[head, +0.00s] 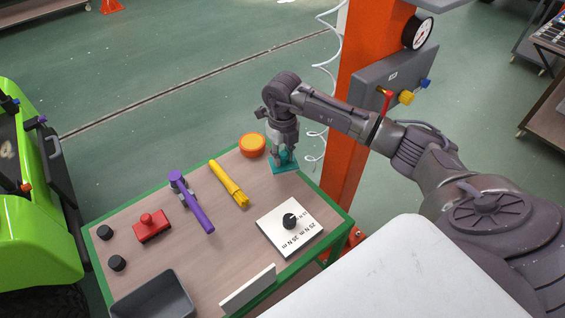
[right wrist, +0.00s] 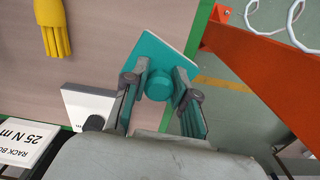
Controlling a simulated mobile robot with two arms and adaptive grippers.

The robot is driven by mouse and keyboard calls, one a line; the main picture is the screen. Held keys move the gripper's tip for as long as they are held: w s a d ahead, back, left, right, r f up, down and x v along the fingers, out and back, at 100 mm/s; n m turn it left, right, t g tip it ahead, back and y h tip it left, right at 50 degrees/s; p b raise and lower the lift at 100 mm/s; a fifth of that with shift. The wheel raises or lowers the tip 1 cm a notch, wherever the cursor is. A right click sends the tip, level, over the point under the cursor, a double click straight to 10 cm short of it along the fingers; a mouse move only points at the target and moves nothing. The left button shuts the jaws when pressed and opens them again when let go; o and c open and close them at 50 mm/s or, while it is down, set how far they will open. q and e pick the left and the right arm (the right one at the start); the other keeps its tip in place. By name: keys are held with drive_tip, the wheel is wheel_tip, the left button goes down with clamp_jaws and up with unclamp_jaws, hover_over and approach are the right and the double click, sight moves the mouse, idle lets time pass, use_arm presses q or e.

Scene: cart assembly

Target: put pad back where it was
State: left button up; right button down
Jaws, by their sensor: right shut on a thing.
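The pad is a teal square plate with a round teal knob; in the head view the pad (head: 286,166) is at the cart's far right corner, under my right gripper (head: 283,157). In the right wrist view the pad (right wrist: 165,56) shows between the fingers, and my right gripper (right wrist: 160,88) is shut on its knob. The plate is close to the cart top (head: 165,248); I cannot tell whether it touches. My left gripper is not in view.
An orange round item (head: 252,145) stands left of the pad. A yellow tool (head: 229,184), a purple hammer (head: 192,203), a red block (head: 152,227), a white dial plate (head: 290,228) and a grey bin (head: 153,297) are on the cart. An orange post (head: 365,100) rises beyond the corner.

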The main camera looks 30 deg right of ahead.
sight(283, 164)
wheel_tip(283, 164, down, 4)
drive_tip(key=shift+r+p, duration=0.2)
drive_tip(key=shift+p, duration=0.3)
drive_tip(key=shift+f, duration=0.2)
drive_tip(key=shift+f, duration=0.1)
drive_tip(key=c, duration=0.9)
unclamp_jaws()
drive_tip(key=shift+r, duration=0.25)
wheel_tip(283, 164, up, 12)
drive_tip(key=shift+f+b, duration=0.1)
drive_tip(key=shift+b, duration=1)
drive_tip(key=shift+s+f, duration=0.1)
drive_tip(key=shift+f, duration=0.05)
